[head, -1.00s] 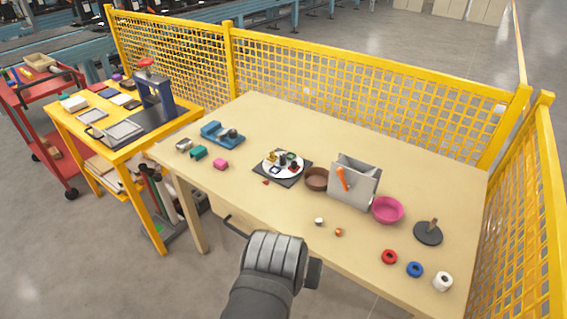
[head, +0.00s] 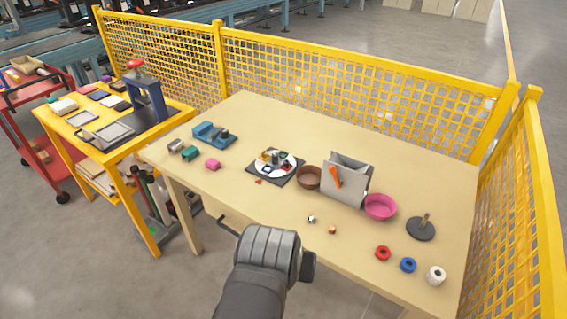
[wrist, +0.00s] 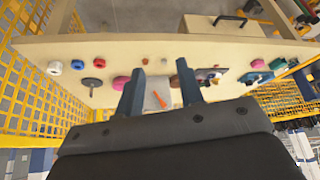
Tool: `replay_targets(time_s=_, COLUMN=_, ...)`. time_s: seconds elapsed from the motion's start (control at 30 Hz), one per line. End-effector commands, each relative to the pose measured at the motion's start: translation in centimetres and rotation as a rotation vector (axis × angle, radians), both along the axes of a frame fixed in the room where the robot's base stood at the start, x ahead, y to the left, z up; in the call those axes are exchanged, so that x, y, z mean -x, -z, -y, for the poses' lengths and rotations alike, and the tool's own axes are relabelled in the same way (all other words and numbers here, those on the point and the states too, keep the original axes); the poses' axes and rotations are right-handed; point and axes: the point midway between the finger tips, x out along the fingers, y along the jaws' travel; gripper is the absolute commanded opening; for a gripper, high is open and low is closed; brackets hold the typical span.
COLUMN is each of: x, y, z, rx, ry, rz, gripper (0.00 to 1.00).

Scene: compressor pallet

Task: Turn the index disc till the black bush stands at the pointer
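The index disc (head: 291,163) is a white round plate on a dark square base (head: 253,169) near the middle of the table. It carries several small parts, among them yellow, green, red and dark ones. A dark part (head: 275,158) stands near its centre; I cannot tell if this is the black bush. A small red pointer (head: 258,182) lies at the base's near corner. In the wrist view the disc (wrist: 204,74) is partly hidden behind a finger. My gripper (wrist: 160,88) is open and empty, fingers apart, before the table's near edge, away from the disc.
A brown bowl (head: 308,178), a grey bin (head: 345,188) and a pink bowl (head: 380,207) stand right of the disc. A blue fixture (head: 213,136) and small blocks lie left. Yellow mesh fencing (head: 340,90) closes the back and right.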

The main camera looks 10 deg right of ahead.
Motion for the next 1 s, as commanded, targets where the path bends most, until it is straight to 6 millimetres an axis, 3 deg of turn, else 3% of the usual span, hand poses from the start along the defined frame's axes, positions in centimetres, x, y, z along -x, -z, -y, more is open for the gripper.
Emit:
replay_targets(time_s=0.17, x=-4.0, y=-5.2, z=2.1, rx=0.024, ry=-0.004, rz=0.035, gripper=0.34)
replay_targets(time_s=0.4, x=-12.5, y=-14.4, z=6.4, rx=0.069, ry=-0.019, rz=0.089, gripper=0.34)
replay_targets(time_s=0.6, x=-19.5, y=-19.5, z=9.7, rx=0.09, ry=-0.043, rz=0.1, gripper=0.34)
replay_targets(time_s=0.8, x=-25.9, y=-21.0, z=11.6, rx=0.078, ry=-0.087, rz=0.051, gripper=0.34)
replay_targets(time_s=1.0, x=-32.0, y=-19.7, z=12.2, rx=0.043, ry=-0.143, rz=-0.038, gripper=0.34)
